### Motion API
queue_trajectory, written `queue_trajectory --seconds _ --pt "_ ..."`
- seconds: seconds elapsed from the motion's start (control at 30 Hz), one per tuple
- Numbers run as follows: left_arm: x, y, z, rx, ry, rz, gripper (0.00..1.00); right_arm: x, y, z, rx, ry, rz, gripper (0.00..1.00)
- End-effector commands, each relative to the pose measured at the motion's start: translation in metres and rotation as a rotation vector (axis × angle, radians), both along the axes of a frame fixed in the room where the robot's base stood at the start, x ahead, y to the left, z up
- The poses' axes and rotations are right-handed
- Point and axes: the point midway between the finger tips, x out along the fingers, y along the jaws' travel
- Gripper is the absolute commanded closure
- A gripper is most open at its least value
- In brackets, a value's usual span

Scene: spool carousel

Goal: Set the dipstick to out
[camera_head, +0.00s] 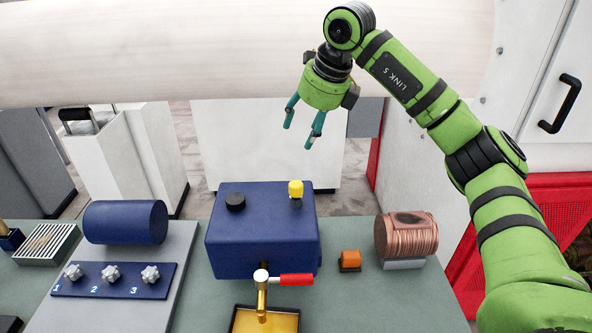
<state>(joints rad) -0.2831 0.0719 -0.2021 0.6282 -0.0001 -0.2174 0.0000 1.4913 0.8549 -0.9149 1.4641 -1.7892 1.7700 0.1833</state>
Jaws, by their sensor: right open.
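A blue tank (262,247) stands on the green bench. A yellow knob (296,187), which looks like the dipstick's handle, sits upright at the tank's top right, low on a small metal collar. Any rod below it is hidden in the tank. My right gripper (299,136) hangs above and beyond the knob in the picture, its two teal fingers pointing down and apart, with nothing between them. It does not touch the knob. My left gripper is not in view.
A black cap (235,202) sits on the tank's top left. A brass tap with a red lever (296,280) juts from its front above a yellow tray (240,321). A copper coil (407,236) and orange block (350,259) stand right; a blue cylinder (125,222) stands left.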

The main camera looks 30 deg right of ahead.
Motion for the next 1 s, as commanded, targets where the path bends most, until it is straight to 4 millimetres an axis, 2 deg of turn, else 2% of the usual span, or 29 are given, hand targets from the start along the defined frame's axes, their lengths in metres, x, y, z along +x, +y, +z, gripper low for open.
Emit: queue_trajectory --seconds 0.03,0.1,0.43,0.53,0.63,0.77,0.9,1.0 --pt "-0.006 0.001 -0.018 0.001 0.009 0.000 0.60 0.000 0.000 -0.019 0.000 0.003 0.001 0.42" --pt "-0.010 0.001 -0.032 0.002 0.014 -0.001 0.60 0.000 0.000 -0.033 0.000 0.002 0.000 0.42" --pt "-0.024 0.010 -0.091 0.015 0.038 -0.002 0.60 0.000 0.000 -0.089 0.001 0.000 0.001 0.42" --pt "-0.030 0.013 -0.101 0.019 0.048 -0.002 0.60 0.000 0.000 -0.099 0.001 0.000 0.000 0.42" --pt "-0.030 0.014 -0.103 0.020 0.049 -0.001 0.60 0.001 0.000 -0.104 0.001 0.001 0.000 0.42" --pt "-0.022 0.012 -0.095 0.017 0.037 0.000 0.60 0.006 0.002 -0.114 0.000 0.005 0.001 0.42" --pt "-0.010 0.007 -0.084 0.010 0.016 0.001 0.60 0.014 0.005 -0.134 0.000 0.006 0.001 0.42" --pt "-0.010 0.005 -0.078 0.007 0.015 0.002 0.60 0.019 0.007 -0.147 0.000 0.004 0.001 0.42"
